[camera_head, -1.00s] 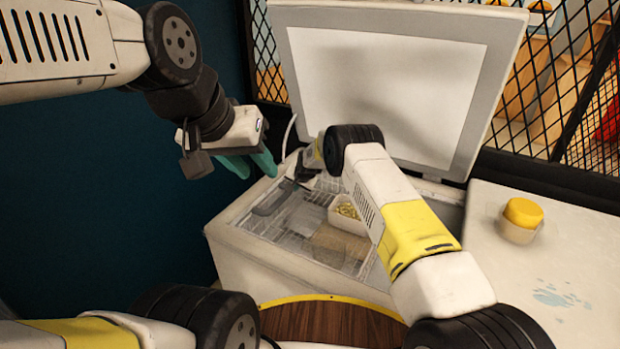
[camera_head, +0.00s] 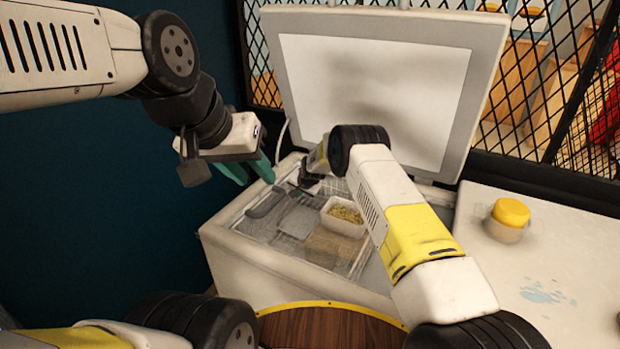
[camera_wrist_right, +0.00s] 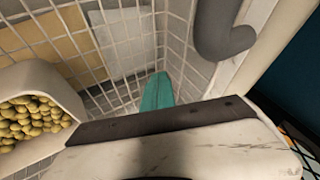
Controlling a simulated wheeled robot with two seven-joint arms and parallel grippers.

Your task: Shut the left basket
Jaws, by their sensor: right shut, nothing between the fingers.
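A white chest freezer (camera_head: 255,262) stands ahead with its lid (camera_head: 370,95) raised. Inside it is wire basketwork (camera_head: 290,225), seen close in the right wrist view (camera_wrist_right: 130,75). I cannot clearly tell the left basket's edges from the other basketwork. A grey, rounded handle-like part (camera_head: 266,204) lies at the freezer's left side. My right arm reaches into the freezer, and its gripper is mostly hidden in the head view. Its teal fingertips (camera_wrist_right: 157,92) are together and empty in the wrist view. My left gripper (camera_head: 248,170) hangs open and empty above the freezer's back left corner.
A white tub of yellow-green beans (camera_head: 343,216) sits inside the freezer, also in the right wrist view (camera_wrist_right: 58,90). A yellow-lidded jar (camera_head: 509,218) stands on the white counter (camera_head: 580,255) at right. A round wooden top (camera_head: 330,330) is in front. Black mesh fencing stands behind.

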